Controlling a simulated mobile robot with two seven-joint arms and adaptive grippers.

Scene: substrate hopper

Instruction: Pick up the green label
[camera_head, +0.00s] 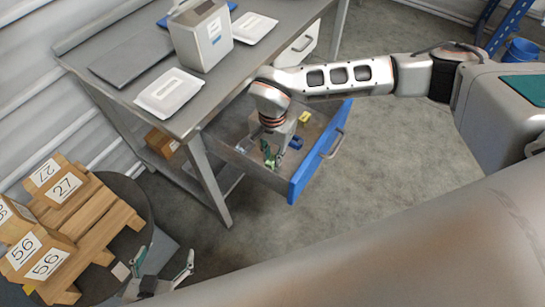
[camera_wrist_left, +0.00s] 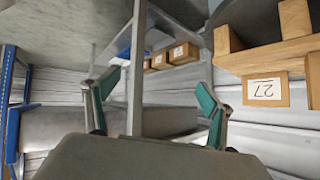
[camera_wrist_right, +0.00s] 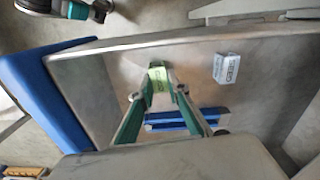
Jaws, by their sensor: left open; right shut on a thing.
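The green label (camera_wrist_right: 158,76) is a small light-green piece with dark print, pinched between the fingertips of my right gripper (camera_wrist_right: 160,85) in the right wrist view. In the head view my right gripper (camera_head: 270,160) reaches down into the open drawer (camera_head: 226,135), and the label is too small to make out clearly there. My left gripper (camera_head: 164,262) is open and empty beside the round dark table. Its spread fingers also show in the left wrist view (camera_wrist_left: 153,95), with nothing between them.
The drawer has a blue front (camera_head: 318,155). Inside lie a blue item (camera_head: 296,143), a yellow item (camera_head: 304,117) and a small printed box (camera_wrist_right: 227,67). The workbench (camera_head: 130,50) stands above.

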